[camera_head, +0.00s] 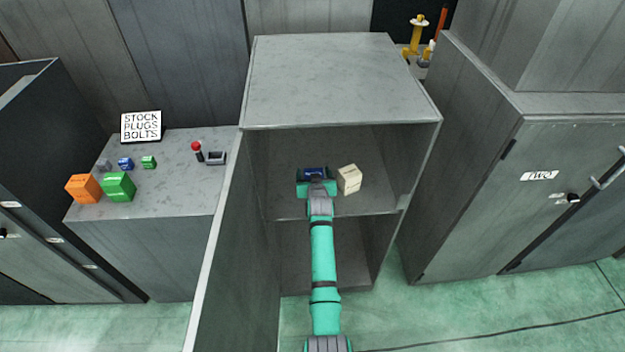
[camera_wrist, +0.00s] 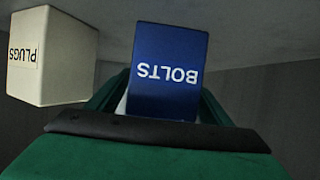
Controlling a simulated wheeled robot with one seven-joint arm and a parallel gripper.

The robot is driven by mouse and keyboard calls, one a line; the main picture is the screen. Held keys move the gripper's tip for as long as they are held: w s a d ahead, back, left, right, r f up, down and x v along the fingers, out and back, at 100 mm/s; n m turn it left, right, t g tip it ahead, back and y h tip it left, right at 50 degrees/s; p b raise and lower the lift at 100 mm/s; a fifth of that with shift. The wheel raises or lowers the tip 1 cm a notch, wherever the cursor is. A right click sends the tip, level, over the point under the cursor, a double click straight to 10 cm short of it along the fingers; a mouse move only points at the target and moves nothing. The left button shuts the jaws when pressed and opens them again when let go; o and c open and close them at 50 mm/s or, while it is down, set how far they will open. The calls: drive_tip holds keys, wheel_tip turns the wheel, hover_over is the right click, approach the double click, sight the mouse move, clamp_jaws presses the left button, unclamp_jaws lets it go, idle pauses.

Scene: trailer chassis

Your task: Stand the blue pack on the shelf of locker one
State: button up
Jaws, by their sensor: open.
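The blue pack (camera_head: 315,173), marked BOLTS, is inside the open locker (camera_head: 340,78), over its middle shelf (camera_head: 372,203). In the wrist view the blue pack (camera_wrist: 168,70) is between the green fingers of my gripper (camera_head: 316,186). My gripper is open around the pack, reaching in from the front. The pack's lettering appears upside down in the wrist view, as does that on the cream PLUGS pack (camera_wrist: 52,58) beside it. The pack's base is hidden by my gripper, so I cannot tell whether it touches the shelf.
The cream pack (camera_head: 349,179) stands on the shelf just right of my gripper. The locker's open door (camera_head: 228,250) is at left. A closed cabinet (camera_head: 460,170) stands at right. The left counter (camera_head: 180,190) holds an orange block (camera_head: 84,189), a green block (camera_head: 119,187) and small items.

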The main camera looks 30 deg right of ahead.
drive_tip(key=v, duration=1.1)
drive_tip(key=shift+s+r, duration=0.2)
drive_tip(key=shift+w+a, duration=0.1)
drive_tip(key=shift+a, duration=0.1)
